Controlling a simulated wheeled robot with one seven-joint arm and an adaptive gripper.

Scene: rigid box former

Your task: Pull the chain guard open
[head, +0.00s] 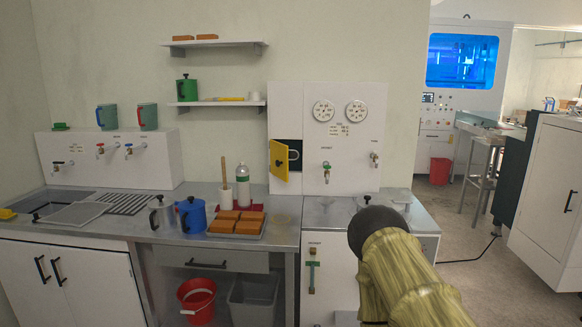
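A yellow hinged panel (280,161), which looks like the chain guard, is on the front of a white upright cabinet (328,105) at the middle of the head view. It stands swung partly out, with a dark opening (290,146) showing behind and beside it. A pale loop handle (294,155) is at its right side. My arm, yellowish with a dark rounded end, rises from the bottom right, below and right of the panel and apart from it in the picture. My gripper cannot be made out.
Below the panel, the counter holds a tray (262,236) of orange blocks, a blue jug (190,215), a metal jug (162,215) and a clear bottle (243,184). A red bucket (197,300) stands underneath. Open floor (457,235) lies to the right.

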